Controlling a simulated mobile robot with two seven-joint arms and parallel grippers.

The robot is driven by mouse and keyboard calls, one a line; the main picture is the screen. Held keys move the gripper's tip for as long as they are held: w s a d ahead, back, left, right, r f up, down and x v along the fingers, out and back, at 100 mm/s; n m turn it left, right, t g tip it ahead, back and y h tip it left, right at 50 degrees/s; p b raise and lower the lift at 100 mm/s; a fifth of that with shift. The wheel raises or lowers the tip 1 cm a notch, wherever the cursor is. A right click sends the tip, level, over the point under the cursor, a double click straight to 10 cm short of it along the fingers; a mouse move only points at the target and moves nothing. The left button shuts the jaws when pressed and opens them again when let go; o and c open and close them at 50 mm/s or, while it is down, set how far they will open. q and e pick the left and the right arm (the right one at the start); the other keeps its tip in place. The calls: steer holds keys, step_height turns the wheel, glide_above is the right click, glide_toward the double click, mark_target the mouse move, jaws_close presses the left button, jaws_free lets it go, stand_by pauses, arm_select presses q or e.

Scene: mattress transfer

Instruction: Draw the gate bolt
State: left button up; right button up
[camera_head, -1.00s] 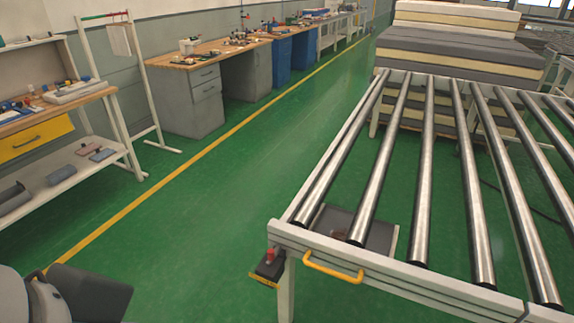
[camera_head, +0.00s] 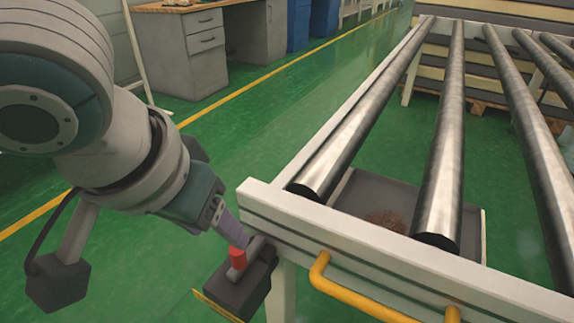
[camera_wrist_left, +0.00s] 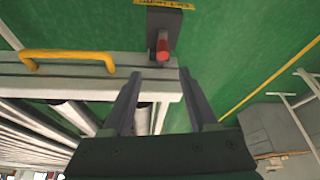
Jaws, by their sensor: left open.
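The bolt's red knob (camera_head: 237,257) sits on a dark block (camera_head: 243,290) at the near left corner of the roller table. A grey bar lies beside the knob on the block. My left gripper (camera_head: 236,232) comes in from the left and hides part of the bolt. In the left wrist view, its two fingers (camera_wrist_left: 160,73) are spread and empty. The red knob (camera_wrist_left: 162,48) shows just beyond the fingertips, roughly between them, with the dark block (camera_wrist_left: 168,20) behind it. I cannot tell whether a finger touches the bolt. My right gripper is out of view.
The roller table's pale end rail (camera_head: 330,238) stands close beside my left gripper, with a yellow handle (camera_head: 350,299) on it. A grey tray (camera_head: 372,190) lies under the rollers. Green floor (camera_head: 240,130) is clear to the left of the table.

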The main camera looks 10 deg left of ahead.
mark_target(235, 250)
arm_select(q)
steer(key=b+x, duration=0.1)
steer(key=x, duration=0.2)
steer(key=b+x, duration=0.2)
steer(key=x, duration=0.1)
steer(key=b+x, duration=0.1)
steer(key=x, duration=0.3)
steer(key=shift+a+f, duration=0.15)
steer(key=shift+a, duration=0.15)
steer(key=shift+w+f+b, duration=0.25)
steer(key=shift+f+b, duration=0.15)
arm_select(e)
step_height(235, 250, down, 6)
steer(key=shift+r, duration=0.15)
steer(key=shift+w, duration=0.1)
arm_select(q)
jaws_close()
steer(key=shift+r, duration=0.1)
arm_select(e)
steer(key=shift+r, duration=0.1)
